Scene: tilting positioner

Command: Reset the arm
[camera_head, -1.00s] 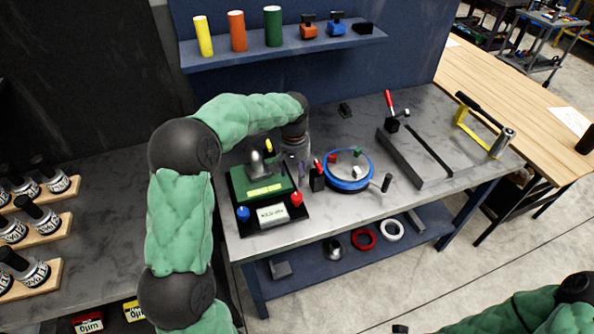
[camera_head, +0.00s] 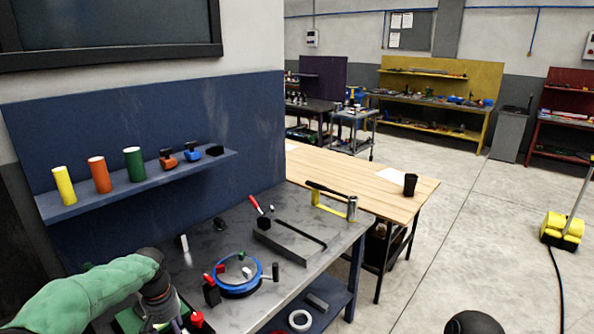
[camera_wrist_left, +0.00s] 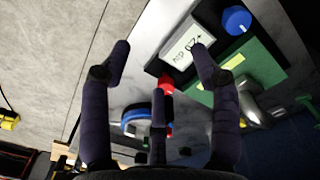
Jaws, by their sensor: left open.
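My left gripper (camera_wrist_left: 155,80) is open and empty in the left wrist view, its dark fingers spread over the tilting positioner. The positioner's green plate (camera_wrist_left: 262,68) shows there with a grey metal part on it, a pale display (camera_wrist_left: 186,47) with upside-down text, a blue knob (camera_wrist_left: 237,20) and a red knob (camera_wrist_left: 166,83) partly behind a finger. No contact with the fingers is clear. In the head view my left arm comes in at the lower left and covers most of the positioner; a red knob (camera_head: 197,319) shows beside the wrist.
A blue-rimmed round fixture (camera_head: 238,275) with a side handle stands on the grey bench. A grey bar (camera_head: 280,243) and a yellow-framed tool (camera_head: 331,205) lie farther back. A blue shelf (camera_head: 140,186) holds coloured cylinders. Open floor lies to the right.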

